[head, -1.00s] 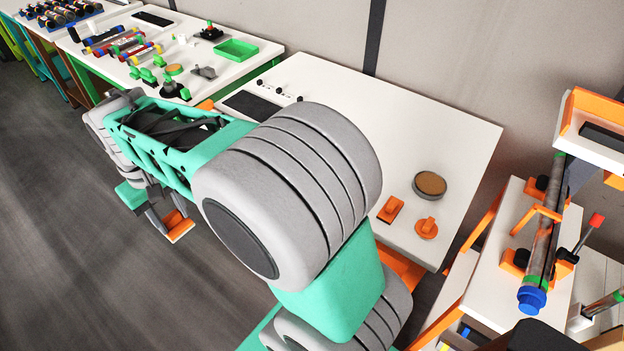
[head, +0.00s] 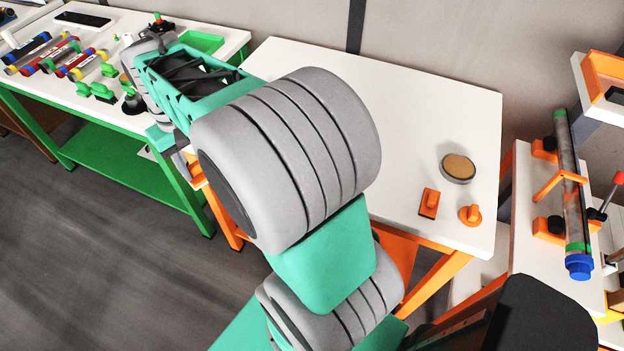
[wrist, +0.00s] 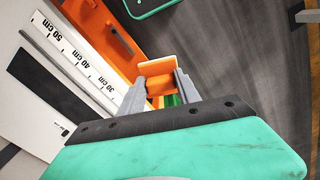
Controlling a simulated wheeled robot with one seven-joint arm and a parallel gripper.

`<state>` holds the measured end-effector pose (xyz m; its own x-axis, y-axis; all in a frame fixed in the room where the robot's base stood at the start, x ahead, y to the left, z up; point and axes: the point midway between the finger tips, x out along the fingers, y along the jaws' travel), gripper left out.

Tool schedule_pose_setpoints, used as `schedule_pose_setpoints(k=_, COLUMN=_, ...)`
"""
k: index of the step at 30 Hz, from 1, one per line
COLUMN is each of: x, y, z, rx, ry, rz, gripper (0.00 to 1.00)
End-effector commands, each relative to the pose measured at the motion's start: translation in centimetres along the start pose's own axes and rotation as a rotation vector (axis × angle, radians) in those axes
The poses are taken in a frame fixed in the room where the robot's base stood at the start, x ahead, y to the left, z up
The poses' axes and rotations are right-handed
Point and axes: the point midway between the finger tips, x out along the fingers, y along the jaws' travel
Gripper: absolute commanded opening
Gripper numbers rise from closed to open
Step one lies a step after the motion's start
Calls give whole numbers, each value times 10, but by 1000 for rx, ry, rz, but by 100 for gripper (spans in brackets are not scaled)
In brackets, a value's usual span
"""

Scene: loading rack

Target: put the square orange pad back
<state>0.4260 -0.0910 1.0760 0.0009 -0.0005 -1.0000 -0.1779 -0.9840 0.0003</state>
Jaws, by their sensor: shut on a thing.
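The square orange pad (wrist: 158,67) is between the two grey fingers of my gripper (wrist: 160,80) in the wrist view. It has a flat plate and a grip block, and the fingers are shut on the block. The pad is in the air beside the orange frame and the ruler-marked edge of a white table. In the head view my arm hides most of my gripper and the pad, near the gap between the green-framed table and the orange-framed table.
The white orange-framed table (head: 410,110) holds a round cork-topped disc (head: 458,168), an orange rectangular piece (head: 429,203) and a round orange piece (head: 470,214) on its right. The green-framed table (head: 225,33) at left is crowded.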

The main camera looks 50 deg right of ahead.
Motion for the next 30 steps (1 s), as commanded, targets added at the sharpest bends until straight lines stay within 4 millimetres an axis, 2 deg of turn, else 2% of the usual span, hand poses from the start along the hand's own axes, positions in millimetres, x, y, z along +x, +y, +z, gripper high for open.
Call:
schedule_pose_setpoints(k=1, x=5, y=31, z=4, rx=65, ry=0, rz=0, gripper=1)
schedule_pose_setpoints(k=5, x=8, y=110, z=26, rx=227, ry=0, rz=0, gripper=1)
schedule_pose_setpoints(k=6, x=8, y=136, z=38, rx=283, ry=1, rz=1, gripper=1)
schedule_pose_setpoints(k=8, x=10, y=174, z=60, rx=370, ry=2, rz=1, gripper=1)
schedule_pose_setpoints(k=9, x=11, y=199, z=77, rx=428, ry=1, rz=1, gripper=1)
schedule_pose_setpoints(k=11, x=12, y=233, z=108, rx=519, ry=2, rz=2, gripper=1)
schedule_pose_setpoints(k=12, x=13, y=254, z=130, rx=578, ry=1, rz=2, gripper=1)
schedule_pose_setpoints(k=14, x=14, y=280, z=166, rx=667, ry=1, rz=2, gripper=1)
schedule_pose_setpoints(k=15, x=15, y=295, z=191, rx=725, ry=1, rz=2, gripper=1)
schedule_pose_setpoints(k=19, x=17, y=328, z=275, rx=905, ry=1, rz=3, gripper=1)
schedule_pose_setpoints(k=21, x=17, y=335, z=317, rx=989, ry=1, rz=2, gripper=1)
schedule_pose_setpoints(k=24, x=18, y=338, z=364, rx=1083, ry=0, rz=2, gripper=1)
schedule_pose_setpoints(k=27, x=17, y=337, z=394, rx=1143, ry=0, rz=2, gripper=1)
schedule_pose_setpoints(k=30, x=17, y=336, z=405, rx=1168, ry=0, rz=1, gripper=1)
